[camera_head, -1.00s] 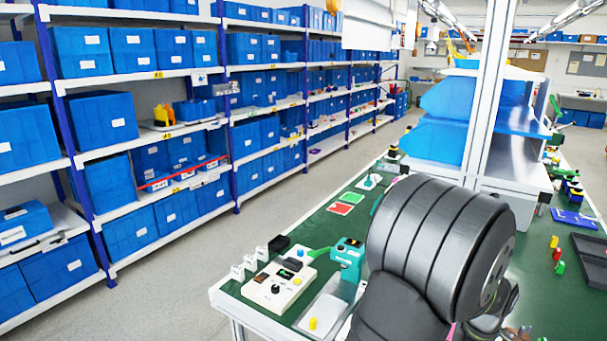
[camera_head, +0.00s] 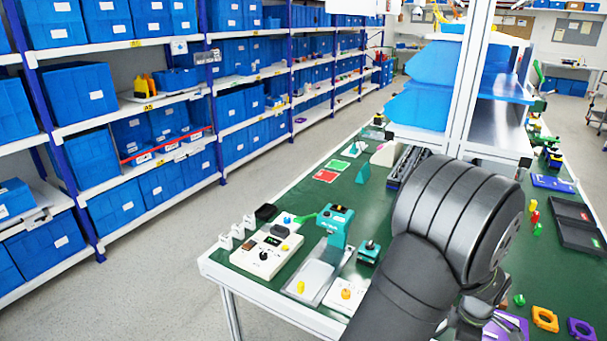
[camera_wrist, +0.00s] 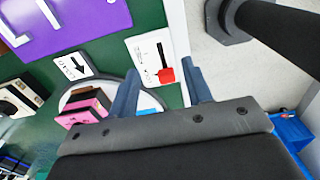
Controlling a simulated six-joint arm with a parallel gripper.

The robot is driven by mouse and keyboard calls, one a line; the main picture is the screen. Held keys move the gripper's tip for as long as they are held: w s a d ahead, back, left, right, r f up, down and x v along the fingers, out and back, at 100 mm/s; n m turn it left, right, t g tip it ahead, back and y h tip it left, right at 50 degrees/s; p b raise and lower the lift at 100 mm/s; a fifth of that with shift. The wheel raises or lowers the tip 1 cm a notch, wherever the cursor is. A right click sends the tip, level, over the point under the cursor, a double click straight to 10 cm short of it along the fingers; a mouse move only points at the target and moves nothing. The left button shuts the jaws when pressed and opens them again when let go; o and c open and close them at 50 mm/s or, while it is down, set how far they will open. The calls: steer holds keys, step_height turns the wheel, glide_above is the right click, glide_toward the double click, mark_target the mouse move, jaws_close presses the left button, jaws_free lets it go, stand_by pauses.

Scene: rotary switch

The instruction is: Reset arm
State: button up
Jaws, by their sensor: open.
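My gripper (camera_wrist: 160,68) shows in the wrist view with its two blue-grey fingers spread apart and nothing held between them. In the head view my dark arm covers the right front of the bench, and the gripper end is mostly hidden behind it. A white control box (camera_head: 270,250) with a black rotary knob (camera_head: 264,256), a small display and a blue button sits at the bench's front left. My gripper is well to the right of this box. In the wrist view a white switch plate with a red lever (camera_wrist: 167,75) shows beyond and between the fingers.
A teal press (camera_head: 335,226) stands beside the box. Orange and purple parts (camera_head: 545,318) lie at the front right. A purple sign (camera_wrist: 75,20) and a pink block (camera_wrist: 85,107) on a round plate show in the wrist view. Shelves of blue bins stand left across open floor.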

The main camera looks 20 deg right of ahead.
step_height(320, 180, up, 13)
steer(key=w+f+m+t, duration=0.2)
steer(key=w+f+m, duration=0.1)
steer(key=w, duration=0.5)
steer(key=w+f+m+t, duration=0.2)
steer(key=w+m, duration=0.3)
steer(key=w, duration=0.4)
steer(key=shift+w+d+f+m, duration=0.25)
steer(key=shift+f+m, duration=0.05)
steer(key=shift+f, duration=0.25)
steer(key=o, duration=1.2)
steer(key=s+a+r+m+g, duration=0.2)
steer(key=s+r+m, duration=0.25)
steer(key=s, duration=0.25)
steer(key=s+a+r+m+g, duration=0.25)
steer(key=s+m, duration=0.25)
steer(key=s, duration=0.3)
steer(key=shift+t, duration=0.25)
steer(key=f, duration=0.6)
steer(key=d+f, duration=0.1)
steer(key=f, duration=0.2)
steer(key=shift+w+f, duration=0.15)
steer(key=shift+f, duration=0.25)
step_height(320, 180, up, 10)
